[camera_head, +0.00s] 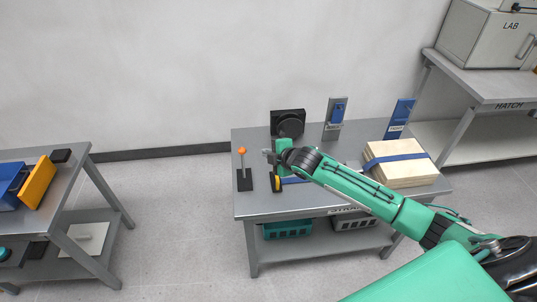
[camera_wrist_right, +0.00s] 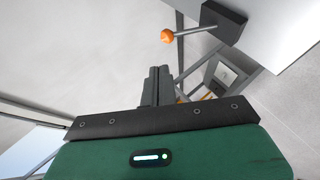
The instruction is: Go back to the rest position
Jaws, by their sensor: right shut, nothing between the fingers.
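My right arm reaches in from the lower right in the head view, over the grey table (camera_head: 300,203). My right gripper (camera_head: 267,154) is above the table's left part, pointing left, shut and empty. In the right wrist view its two fingers (camera_wrist_right: 155,84) are together with nothing between them. A lever with an orange knob (camera_head: 242,151) on a black base stands just left of the gripper; it also shows in the right wrist view (camera_wrist_right: 167,36), apart from the fingers. My left gripper is not in view.
The table also holds a black device with a round dial (camera_head: 290,122), a blue-and-grey upright panel (camera_head: 336,116), a blue sign (camera_head: 400,116) and strapped boards (camera_head: 398,173). A left table (camera_head: 70,178) and a right bench (camera_head: 480,82) flank it. Floor between the tables is clear.

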